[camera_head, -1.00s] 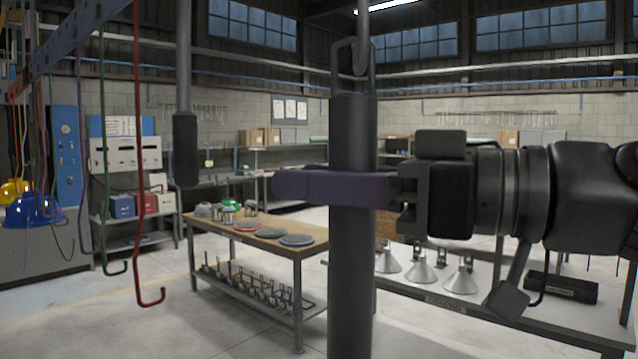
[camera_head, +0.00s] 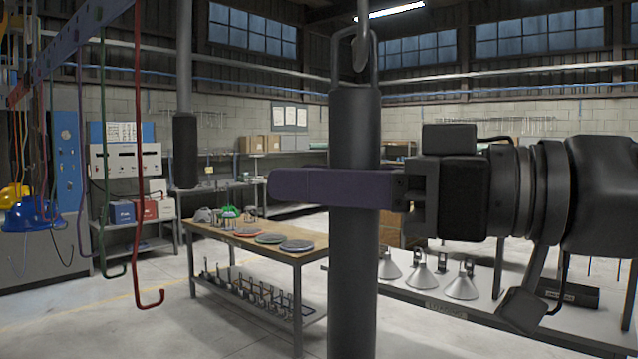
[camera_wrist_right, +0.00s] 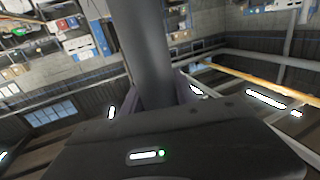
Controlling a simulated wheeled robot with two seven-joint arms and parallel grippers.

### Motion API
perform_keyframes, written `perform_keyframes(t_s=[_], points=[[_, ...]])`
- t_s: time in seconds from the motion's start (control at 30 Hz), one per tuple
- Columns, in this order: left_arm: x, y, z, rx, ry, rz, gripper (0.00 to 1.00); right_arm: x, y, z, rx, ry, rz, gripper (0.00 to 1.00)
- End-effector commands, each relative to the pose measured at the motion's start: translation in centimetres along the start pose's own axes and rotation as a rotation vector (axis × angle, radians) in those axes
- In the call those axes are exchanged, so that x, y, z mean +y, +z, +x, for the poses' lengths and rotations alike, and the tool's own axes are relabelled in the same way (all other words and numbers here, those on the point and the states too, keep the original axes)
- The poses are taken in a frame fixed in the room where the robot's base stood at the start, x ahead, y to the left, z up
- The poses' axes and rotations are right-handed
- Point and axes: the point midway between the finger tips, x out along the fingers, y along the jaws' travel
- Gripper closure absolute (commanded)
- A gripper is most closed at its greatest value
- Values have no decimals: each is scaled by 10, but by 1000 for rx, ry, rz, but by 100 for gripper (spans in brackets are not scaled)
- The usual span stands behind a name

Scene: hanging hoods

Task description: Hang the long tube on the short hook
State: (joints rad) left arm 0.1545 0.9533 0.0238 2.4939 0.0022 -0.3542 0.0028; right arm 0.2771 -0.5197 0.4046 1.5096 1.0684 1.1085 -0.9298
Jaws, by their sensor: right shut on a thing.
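The long tube (camera_head: 353,270) is a dark grey upright cylinder with a thin metal loop (camera_head: 334,62) on top. It runs out of the bottom of the head view. My right gripper (camera_head: 320,187), with purple fingers, comes in from the right and is shut around the tube's upper part. In the right wrist view the tube (camera_wrist_right: 145,45) sits between the fingers. A short grey hook (camera_head: 361,50) hangs from above. Its curved end appears within the loop's outline; I cannot tell whether it passes through the loop. My left gripper is not in view.
A dark cylinder (camera_head: 186,150) hangs on a rod left of the tube. A red hook (camera_head: 138,200) and other coloured hooks hang from a purple rail (camera_head: 75,40) at the left. A wooden-topped table (camera_head: 305,256) and a table with metal cones (camera_head: 425,280) stand behind.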

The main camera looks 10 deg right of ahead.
Motion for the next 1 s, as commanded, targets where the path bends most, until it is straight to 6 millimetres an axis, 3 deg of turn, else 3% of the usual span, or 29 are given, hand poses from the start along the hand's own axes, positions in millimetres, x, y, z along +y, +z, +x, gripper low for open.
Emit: perform_keyframes(t_s=[1.0], points=[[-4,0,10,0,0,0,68,-20,0,-9,4,0,-2,100]])
